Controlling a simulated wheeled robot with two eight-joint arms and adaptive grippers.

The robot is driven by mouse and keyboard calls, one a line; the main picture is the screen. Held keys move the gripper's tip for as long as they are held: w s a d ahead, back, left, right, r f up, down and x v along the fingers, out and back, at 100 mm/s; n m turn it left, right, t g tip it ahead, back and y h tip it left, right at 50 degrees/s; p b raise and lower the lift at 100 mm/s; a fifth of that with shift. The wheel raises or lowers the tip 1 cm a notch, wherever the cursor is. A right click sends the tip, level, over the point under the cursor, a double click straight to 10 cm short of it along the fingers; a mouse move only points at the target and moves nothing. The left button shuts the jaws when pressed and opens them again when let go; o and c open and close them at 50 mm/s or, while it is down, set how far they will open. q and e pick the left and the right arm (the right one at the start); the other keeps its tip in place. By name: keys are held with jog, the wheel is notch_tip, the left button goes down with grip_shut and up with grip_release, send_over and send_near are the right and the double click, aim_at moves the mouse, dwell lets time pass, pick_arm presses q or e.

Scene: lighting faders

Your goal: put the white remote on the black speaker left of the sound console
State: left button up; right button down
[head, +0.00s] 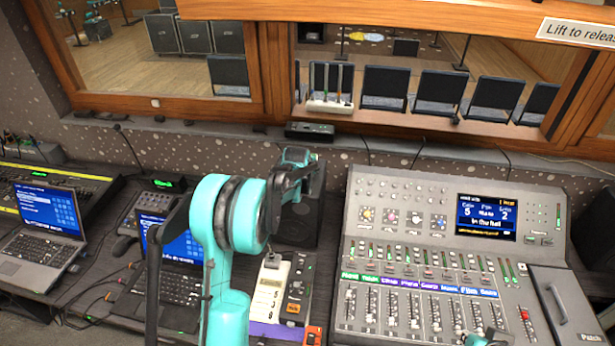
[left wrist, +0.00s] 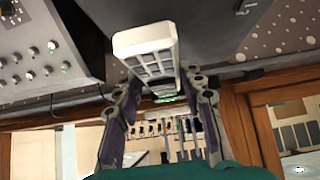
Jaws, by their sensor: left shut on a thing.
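My left gripper (head: 296,160) is above the back part of the black speaker (head: 296,225), which stands left of the sound console (head: 440,260). In the left wrist view, its fingers are shut on the white remote (left wrist: 147,48), a pale block with a grid of grey buttons. The remote is not clearly visible in the head view. The dark speaker surface (left wrist: 215,22) shows behind the remote in the wrist view, and I see no clear contact. A small teal part of my right arm (head: 485,339) shows at the bottom edge; its fingers cannot be made out.
Two laptops (head: 48,215) stand at the left. A white labelled device (head: 271,288) and a grey unit (head: 298,285) lie in front of the speaker. A small black box (head: 309,130) sits on the window ledge behind. The console fills the right.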

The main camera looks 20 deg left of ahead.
pick_arm(q)
notch_tip(320, 180, down, 3)
jog(key=shift+f, duration=0.15)
jog(key=shift+f+b, duration=0.15)
jog(key=shift+b, duration=0.25)
jog(key=o, duration=1.4)
